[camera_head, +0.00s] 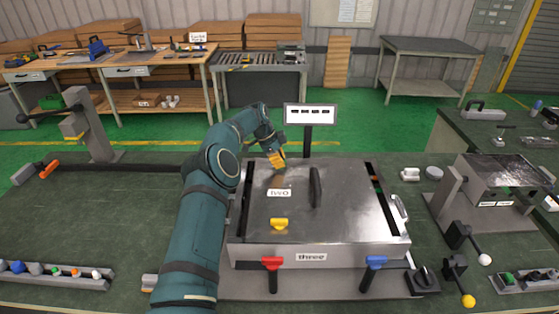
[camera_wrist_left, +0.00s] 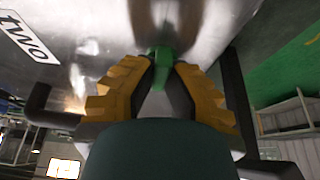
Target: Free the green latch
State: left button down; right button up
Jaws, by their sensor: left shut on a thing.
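The green latch (camera_wrist_left: 163,55) shows in the left wrist view, at the metal box's surface. My left gripper (camera_wrist_left: 160,65) has its yellow ribbed fingers closed on it from both sides, and the fingers hide part of it. In the head view my left gripper (camera_head: 278,161) is at the far edge of the metal box (camera_head: 345,215), and I cannot make out the green latch there. A yellow latch (camera_head: 279,223) lies on the box top. A red latch (camera_head: 272,268) and a blue latch (camera_head: 374,267) are on the front. My right gripper is not in view.
A dark handle (camera_head: 316,187) stands up from the box top. A display on a post (camera_head: 310,114) stands behind the box. A lever device (camera_head: 458,240) is at the right. A tray of small knobs (camera_head: 55,272) lies at the left.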

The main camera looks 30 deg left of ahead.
pick_arm(q)
jog(key=shift+f, duration=0.15)
jog(key=c, duration=1)
grip_release()
jog(key=v, duration=1.2)
jog(key=shift+s, duration=0.1)
